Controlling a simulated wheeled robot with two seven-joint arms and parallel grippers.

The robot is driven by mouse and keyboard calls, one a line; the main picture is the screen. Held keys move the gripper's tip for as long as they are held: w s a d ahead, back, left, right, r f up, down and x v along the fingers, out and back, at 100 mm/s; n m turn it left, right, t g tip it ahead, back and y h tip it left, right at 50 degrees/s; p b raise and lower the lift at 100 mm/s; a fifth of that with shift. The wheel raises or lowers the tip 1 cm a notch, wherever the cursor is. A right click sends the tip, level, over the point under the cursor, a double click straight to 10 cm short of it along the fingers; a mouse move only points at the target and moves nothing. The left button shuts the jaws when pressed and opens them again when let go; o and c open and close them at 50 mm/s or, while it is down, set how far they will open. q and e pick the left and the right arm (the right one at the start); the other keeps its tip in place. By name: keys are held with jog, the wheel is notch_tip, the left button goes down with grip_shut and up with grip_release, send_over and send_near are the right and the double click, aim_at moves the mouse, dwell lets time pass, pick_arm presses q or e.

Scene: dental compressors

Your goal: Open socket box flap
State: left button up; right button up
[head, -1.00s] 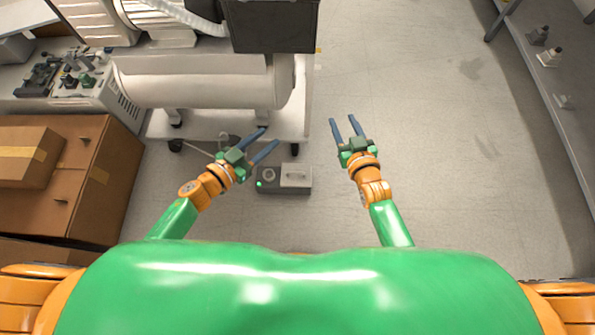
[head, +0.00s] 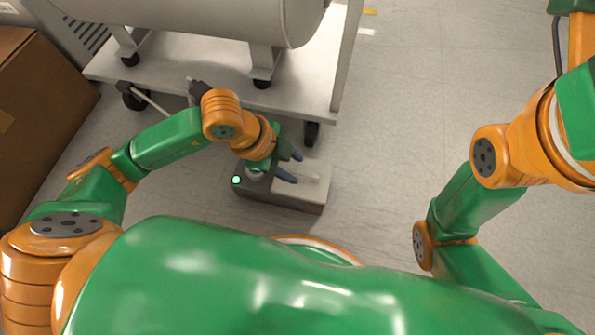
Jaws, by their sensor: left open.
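The socket box (head: 245,187) is a low dark grey box on the floor in front of the trolley. A green light glows at its left end. Its light grey flap (head: 308,188) is on the right part of the top and looks shut. A round socket on the left part is mostly covered by my left wrist. My left gripper (head: 293,168) is open, its two dark blue fingers over the flap's left side. I cannot tell whether they touch it. My right arm rises at the right edge, and its gripper is out of view.
A white wheeled trolley (head: 205,80) carrying a large pale tank (head: 230,15) stands just behind the box. A cardboard box (head: 45,110) is at the left. The floor (head: 420,90) right of the socket box is clear.

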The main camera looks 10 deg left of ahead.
pick_arm(q)
jog(key=shift+b+x, duration=0.3)
jog(key=shift+x, duration=0.7)
jog(key=shift+r, duration=0.1)
grip_shut()
dwell(0.5)
